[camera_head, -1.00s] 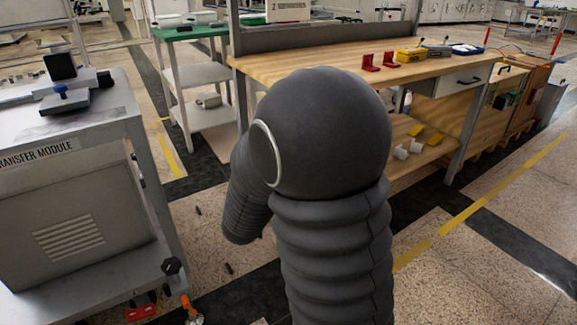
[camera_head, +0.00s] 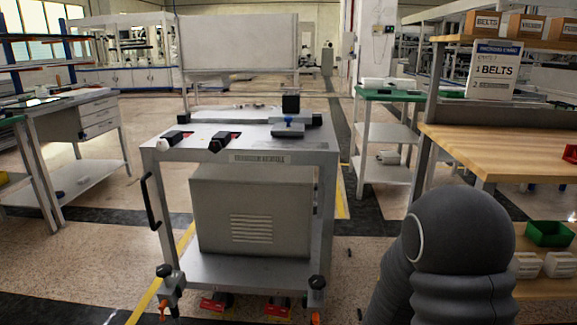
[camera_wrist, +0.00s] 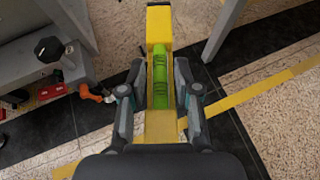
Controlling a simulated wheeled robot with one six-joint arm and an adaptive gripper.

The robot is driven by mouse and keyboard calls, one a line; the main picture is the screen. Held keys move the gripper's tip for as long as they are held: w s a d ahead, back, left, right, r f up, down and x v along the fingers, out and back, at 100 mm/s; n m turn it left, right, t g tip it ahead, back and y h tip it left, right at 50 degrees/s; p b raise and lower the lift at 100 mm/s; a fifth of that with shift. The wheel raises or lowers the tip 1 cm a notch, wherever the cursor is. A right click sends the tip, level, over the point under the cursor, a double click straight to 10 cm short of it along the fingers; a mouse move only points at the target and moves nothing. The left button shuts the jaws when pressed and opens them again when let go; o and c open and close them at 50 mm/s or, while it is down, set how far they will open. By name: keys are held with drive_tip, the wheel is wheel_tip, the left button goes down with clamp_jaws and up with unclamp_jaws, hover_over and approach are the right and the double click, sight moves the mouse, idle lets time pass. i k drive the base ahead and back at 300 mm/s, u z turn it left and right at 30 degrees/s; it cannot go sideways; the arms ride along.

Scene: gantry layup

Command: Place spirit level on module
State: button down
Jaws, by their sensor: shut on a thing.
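The spirit level is a yellow bar (camera_wrist: 159,28) with a green vial, seen in the wrist view. My gripper (camera_wrist: 160,92) is shut on it, one finger on each side, with the bar's far end pointing away over the floor. The module is a grey metal cart (camera_head: 250,146) standing in the middle of the head view, with a flat top and a label on its front edge. In the wrist view, part of a grey frame with a black knob (camera_wrist: 48,50) shows at the left, apart from the level. My gripper and the level are hidden in the head view.
A wooden workbench (camera_head: 500,150) stands at the right. A grey-topped bench (camera_head: 70,100) stands at the left.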

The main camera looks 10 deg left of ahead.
sight(291, 145)
drive_tip(key=u, duration=2.95)
drive_tip(key=i, duration=2.25)
drive_tip(key=z, duration=2.9)
drive_tip(key=i, duration=0.5)
drive_tip(key=z, duration=0.05)
